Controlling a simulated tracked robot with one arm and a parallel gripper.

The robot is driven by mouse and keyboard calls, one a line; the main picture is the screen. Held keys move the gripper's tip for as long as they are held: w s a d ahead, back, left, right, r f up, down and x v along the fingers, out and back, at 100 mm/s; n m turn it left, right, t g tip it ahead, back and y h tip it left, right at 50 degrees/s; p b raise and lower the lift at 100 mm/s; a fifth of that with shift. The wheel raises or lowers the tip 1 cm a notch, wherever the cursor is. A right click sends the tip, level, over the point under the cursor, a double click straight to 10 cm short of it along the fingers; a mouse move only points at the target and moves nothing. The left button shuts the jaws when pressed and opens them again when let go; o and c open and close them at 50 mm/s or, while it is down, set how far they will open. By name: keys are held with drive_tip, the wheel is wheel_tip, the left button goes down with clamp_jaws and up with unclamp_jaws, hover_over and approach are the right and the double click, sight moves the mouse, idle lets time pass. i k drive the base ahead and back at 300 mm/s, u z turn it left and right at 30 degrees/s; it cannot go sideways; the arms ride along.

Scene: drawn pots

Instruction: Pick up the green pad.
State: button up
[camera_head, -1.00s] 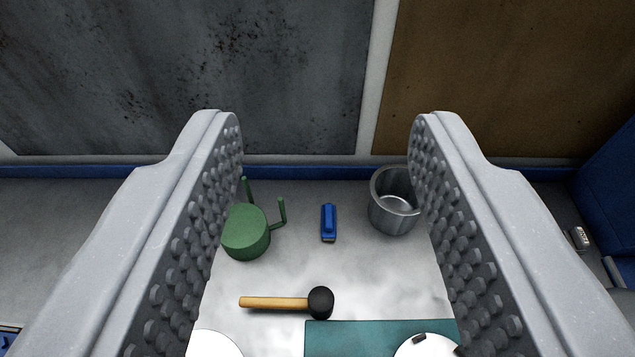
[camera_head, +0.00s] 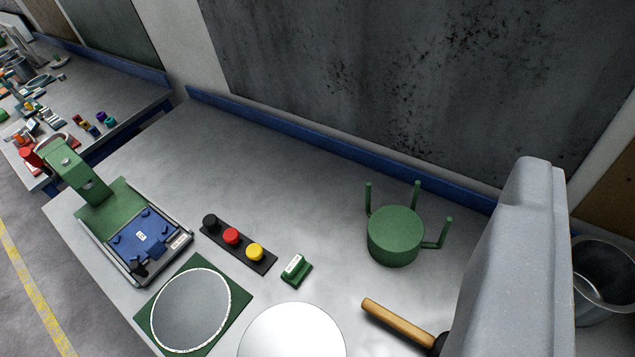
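A small green block (camera_head: 296,270) with a white label on its top lies on the grey bench, left of the green pot. A flat green square (camera_head: 157,312) lies to its left, under a grey disc with a pale rim. I cannot tell for certain which of these two is the green pad. One finger of my gripper (camera_head: 520,265) shows at the right, well away from both. The other finger is out of view, so the gap between them is hidden. I see nothing held.
A white disc (camera_head: 292,335) is in front. A strip of coloured buttons (camera_head: 237,245) and a green-and-blue press (camera_head: 130,220) are left.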

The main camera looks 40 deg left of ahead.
sight(295, 273)
drive_tip(key=u, duration=0.9)
